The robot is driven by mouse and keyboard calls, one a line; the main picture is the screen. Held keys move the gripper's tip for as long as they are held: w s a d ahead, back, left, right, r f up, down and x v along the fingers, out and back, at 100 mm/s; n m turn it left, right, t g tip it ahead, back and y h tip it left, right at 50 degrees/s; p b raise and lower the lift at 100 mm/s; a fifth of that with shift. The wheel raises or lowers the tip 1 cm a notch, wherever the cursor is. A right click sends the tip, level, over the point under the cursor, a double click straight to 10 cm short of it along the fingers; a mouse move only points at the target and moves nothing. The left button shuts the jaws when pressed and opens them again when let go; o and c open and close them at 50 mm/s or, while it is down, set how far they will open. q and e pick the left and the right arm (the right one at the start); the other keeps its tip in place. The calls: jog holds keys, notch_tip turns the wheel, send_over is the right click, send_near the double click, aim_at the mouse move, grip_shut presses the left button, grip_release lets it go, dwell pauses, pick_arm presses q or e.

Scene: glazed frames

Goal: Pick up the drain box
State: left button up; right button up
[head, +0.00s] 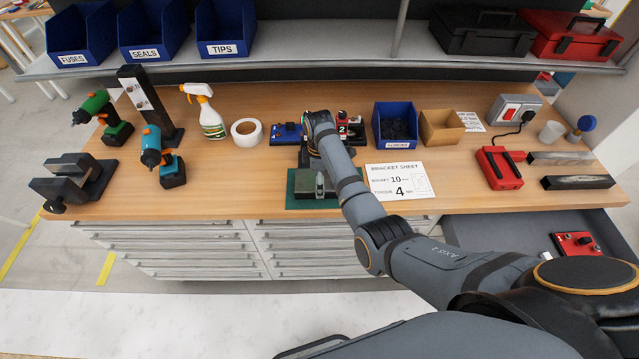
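No label that I can read says drain, so I cannot tell which thing is the drain box. Small boxes with knobs show: a blue one (287,134) and a red one marked 2 (343,119) at mid bench, and another red one (575,243) in the open drawer at the lower right. A dark block with a grey upright piece (319,185) sits on a green mat (296,204). My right arm reaches in from the right; its gripper (308,158) is above the bench just behind the mat, between the blue and red boxes, mostly hidden by its wrist. My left gripper is out of view.
A paper bracket sheet (399,182) lies right of the mat. A tape roll (246,131), a spray bottle (208,116), drills and a vise (75,180) stand left. A blue bin (394,110), cardboard box (441,127) and red charger (499,168) stand right. A shelf (330,38) overhangs behind.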

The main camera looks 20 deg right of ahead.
jog(key=shift+f, duration=0.2)
jog(key=c, duration=1.5)
jog(key=shift+w+r, duration=0.1)
jog(key=shift+r, duration=0.05)
jog(key=shift+c, duration=0.9)
